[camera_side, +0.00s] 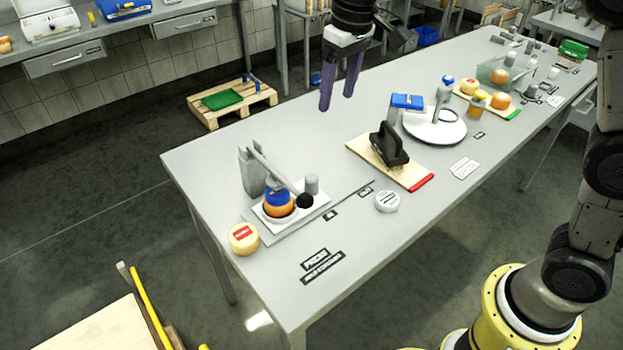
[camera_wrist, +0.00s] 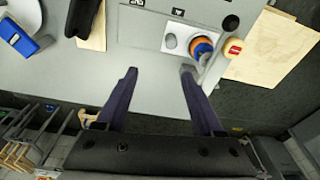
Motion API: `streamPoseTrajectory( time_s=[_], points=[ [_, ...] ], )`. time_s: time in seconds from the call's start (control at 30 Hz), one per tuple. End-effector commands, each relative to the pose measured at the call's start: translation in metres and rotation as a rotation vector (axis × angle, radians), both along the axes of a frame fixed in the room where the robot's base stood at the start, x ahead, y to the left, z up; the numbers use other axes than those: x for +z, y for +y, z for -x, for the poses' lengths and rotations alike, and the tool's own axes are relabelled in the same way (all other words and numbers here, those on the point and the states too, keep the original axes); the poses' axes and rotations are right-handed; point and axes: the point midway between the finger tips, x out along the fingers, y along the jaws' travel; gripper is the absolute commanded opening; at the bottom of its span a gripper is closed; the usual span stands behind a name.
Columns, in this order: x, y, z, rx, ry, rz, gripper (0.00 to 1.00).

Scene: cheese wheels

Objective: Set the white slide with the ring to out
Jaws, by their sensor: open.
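The white slide (camera_side: 319,201) is a flat plate at the left end of the table, beneath the lever of a grey press (camera_side: 250,172). An orange round thing with a blue top (camera_side: 278,199) sits on it and hides most of any ring. A short grey cylinder (camera_side: 312,184) stands at the slide's back right. The slide (camera_wrist: 178,29) also shows in the wrist view, beyond my fingertips. My gripper (camera_side: 336,101) hangs open and empty, fingers down, well above the table's back edge and apart from the slide; its spread fingers show in the wrist view (camera_wrist: 158,72).
A lever with a black knob (camera_side: 304,201) reaches over the slide. Two small labels (camera_side: 330,215) lie along a track to the right. A cheese wheel (camera_side: 243,238) stands left; a board with a black-handled tool (camera_side: 389,147) stands right. The table's back left is clear.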

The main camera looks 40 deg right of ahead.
Motion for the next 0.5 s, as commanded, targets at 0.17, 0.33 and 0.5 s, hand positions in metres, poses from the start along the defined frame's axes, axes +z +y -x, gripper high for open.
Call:
streamPoseTrajectory(
  time_s=[0.17, 0.33, 0.5],
  points=[
    [-0.053, 0.026, -0.029, 0.040, 0.087, 0.019, 0.69],
    [-0.081, 0.035, -0.030, 0.059, 0.142, 0.032, 0.69],
    [-0.095, 0.037, -0.029, 0.064, 0.146, 0.033, 0.69]
  ],
)
